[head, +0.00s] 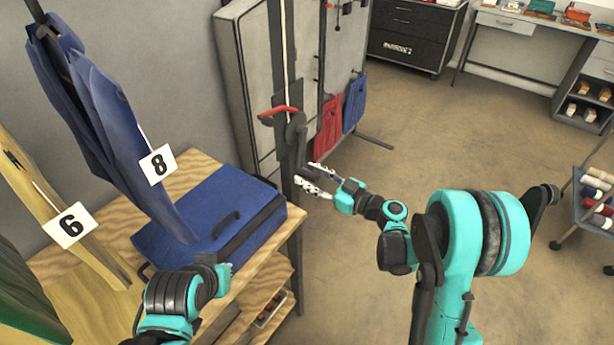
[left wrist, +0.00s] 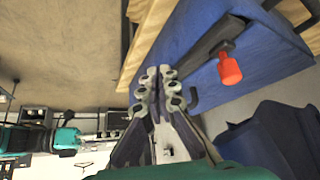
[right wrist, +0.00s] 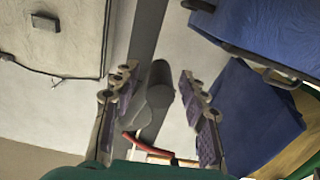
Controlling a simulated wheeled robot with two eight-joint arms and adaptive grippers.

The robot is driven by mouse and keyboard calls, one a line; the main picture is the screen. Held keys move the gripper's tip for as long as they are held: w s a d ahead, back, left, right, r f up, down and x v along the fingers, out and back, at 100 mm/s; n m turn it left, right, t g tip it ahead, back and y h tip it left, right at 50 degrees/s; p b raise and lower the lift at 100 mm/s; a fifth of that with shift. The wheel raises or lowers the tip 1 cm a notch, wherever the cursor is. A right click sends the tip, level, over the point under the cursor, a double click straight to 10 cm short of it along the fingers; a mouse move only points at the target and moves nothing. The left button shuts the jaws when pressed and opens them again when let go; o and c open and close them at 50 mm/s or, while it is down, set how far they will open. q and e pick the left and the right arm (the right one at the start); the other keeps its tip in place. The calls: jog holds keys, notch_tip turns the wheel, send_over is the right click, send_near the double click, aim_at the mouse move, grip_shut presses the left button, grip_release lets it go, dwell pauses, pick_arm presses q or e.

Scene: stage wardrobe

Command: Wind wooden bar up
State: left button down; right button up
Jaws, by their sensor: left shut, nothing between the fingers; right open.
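A dark upright post (head: 284,60) with a pale line running down it carries a winch (head: 293,130) with a red crank handle (head: 278,111). My right gripper (head: 310,181) is open and empty, below and to the right of the winch. In the right wrist view the post, the grey rounded winch part (right wrist: 156,88) and the red handle (right wrist: 148,146) show between and below its spread fingers (right wrist: 155,88). My left gripper (left wrist: 160,80) is shut and empty in front of the blue case (left wrist: 190,55). I cannot make out the wooden bar in any view.
The blue case (head: 205,215) lies on a wooden table (head: 190,180) beside the post. Numbered dark blue (head: 125,130) and yellowish (head: 40,200) pieces stand at left. Open floor (head: 420,130) lies to the right.

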pick_arm(q)
jog(key=shift+f, duration=0.1)
pick_arm(e)
jog(key=shift+w+a, duration=0.3)
jog(key=shift+a, duration=0.1)
grip_shut()
pick_arm(q)
jog(key=shift+s, duration=0.45)
pick_arm(e)
jog(key=shift+s+a+m, duration=0.15)
jog(key=shift+s+m, duration=0.05)
jog(key=shift+m, duration=0.1)
pick_arm(q)
jog(key=shift+s, duration=0.1)
pick_arm(e)
jog(key=shift+r, duration=0.1)
